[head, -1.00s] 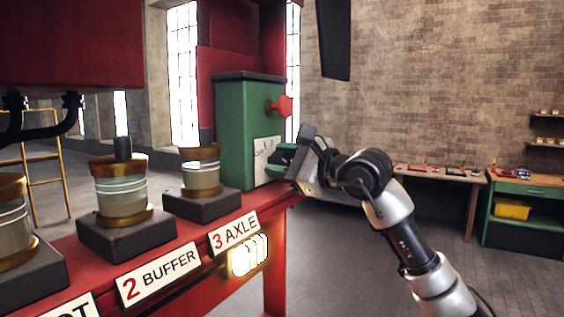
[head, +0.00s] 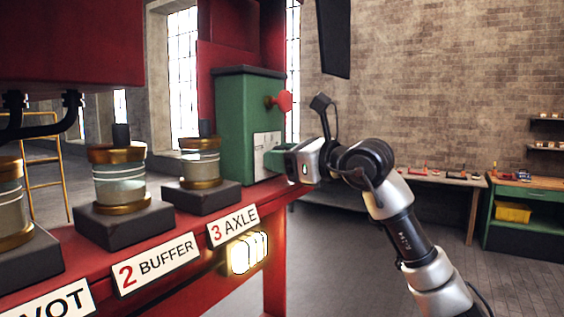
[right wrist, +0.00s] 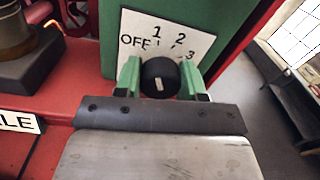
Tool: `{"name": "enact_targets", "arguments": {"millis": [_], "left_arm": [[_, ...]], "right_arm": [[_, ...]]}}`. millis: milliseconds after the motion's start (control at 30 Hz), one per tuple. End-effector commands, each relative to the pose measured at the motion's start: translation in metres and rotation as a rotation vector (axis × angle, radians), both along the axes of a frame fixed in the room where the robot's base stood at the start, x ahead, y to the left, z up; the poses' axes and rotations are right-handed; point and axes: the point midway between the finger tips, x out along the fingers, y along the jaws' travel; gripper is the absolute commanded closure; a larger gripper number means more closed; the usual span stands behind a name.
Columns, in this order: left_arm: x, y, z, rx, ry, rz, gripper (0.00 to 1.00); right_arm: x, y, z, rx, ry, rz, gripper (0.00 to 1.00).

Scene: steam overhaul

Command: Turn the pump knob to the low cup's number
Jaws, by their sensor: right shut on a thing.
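The black pump knob (right wrist: 160,78) sits in front of a white dial plate (right wrist: 150,35) marked OFF, 1, 2, 3, on the green pump box (head: 233,125). A short pale mark shows on the knob's face; I cannot tell which number it points to. My right gripper (right wrist: 160,80) is shut on the knob, one green finger at each side; in the head view it is at the pump front (head: 276,160). The 3 AXLE cup (head: 200,165), 2 BUFFER cup (head: 118,182) and partly cut-off PIVOT cup (head: 10,205) stand in a row. Their oil levels are hard to compare.
The cups stand on a red beam (head: 185,232) with number plates and a lit lamp (head: 248,254) below. A red handle (head: 283,102) sticks out of the pump box. Workbenches (head: 440,175) stand along the far brick wall. The floor to the right is open.

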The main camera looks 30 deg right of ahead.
Motion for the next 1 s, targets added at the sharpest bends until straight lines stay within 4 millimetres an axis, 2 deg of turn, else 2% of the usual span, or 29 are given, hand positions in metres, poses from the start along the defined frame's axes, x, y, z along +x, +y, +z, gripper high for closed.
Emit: {"name": "enact_targets", "arguments": {"millis": [600, 1000], "left_arm": [[-0.001, 0.0, -0.015, 0.0, 0.001, -0.001, 0.57], [-0.001, 0.0, -0.018, -0.001, 0.001, -0.001, 0.57]], "right_arm": [[0.0, -0.001, 0.001, 0.486, 0.282, -0.001, 0.84], [0.0, -0.001, 0.001, 0.664, 0.387, -0.001, 0.84]]}}
